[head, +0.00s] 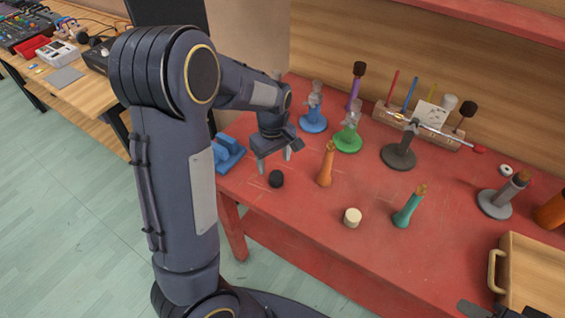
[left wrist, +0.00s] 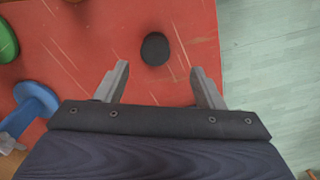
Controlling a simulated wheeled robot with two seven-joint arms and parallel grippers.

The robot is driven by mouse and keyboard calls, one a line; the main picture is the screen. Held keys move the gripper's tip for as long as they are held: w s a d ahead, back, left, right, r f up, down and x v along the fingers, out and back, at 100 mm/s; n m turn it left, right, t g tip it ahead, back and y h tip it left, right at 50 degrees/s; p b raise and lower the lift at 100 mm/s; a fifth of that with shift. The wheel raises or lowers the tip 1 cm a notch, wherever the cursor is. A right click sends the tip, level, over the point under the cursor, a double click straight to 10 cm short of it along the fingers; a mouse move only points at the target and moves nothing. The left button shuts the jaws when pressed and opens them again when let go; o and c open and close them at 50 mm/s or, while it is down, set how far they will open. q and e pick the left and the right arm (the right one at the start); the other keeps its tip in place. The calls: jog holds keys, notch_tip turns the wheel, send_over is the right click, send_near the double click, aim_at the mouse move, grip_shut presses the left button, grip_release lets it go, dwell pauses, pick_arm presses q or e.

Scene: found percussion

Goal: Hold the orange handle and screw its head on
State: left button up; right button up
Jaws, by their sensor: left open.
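The orange handle (head: 327,163) stands upright on the red table, with a bare narrow top end. A small black head (head: 276,179) lies on the table to its left, near the front edge. The black head also shows in the left wrist view (left wrist: 155,49), just beyond and between the fingertips. My left gripper (head: 273,163) is open and empty, pointing down above the table, left of the orange handle and behind the black head. A cream head (head: 352,217) and a teal handle (head: 409,208) stand nearer the front. In the left wrist view the orange handle is out of sight.
Blue (head: 313,122) and green (head: 347,139) stands hold clear pieces behind my gripper. A dark stand (head: 399,154), a wooden rack (head: 420,127) with sticks, and a grey stand (head: 496,202) are to the right. A wooden box (head: 531,277) is at front right. A blue object (head: 228,153) sits at the left edge.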

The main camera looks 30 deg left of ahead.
aim_at(276, 175)
pick_arm(q)
jog(key=shift+s, duration=0.1)
notch_tip(276, 175, down, 2)
jog(key=shift+f, duration=0.2)
dwell(0.3)
jog(key=shift+w+d+f+p, duration=0.1)
jog(key=shift+w+f+p, duration=0.1)
jog(key=shift+f, duration=1.15)
jog(key=shift+w+d+f+p, duration=0.1)
jog(key=shift+w+f+p, duration=0.1)
jog(key=shift+f, duration=1.15)
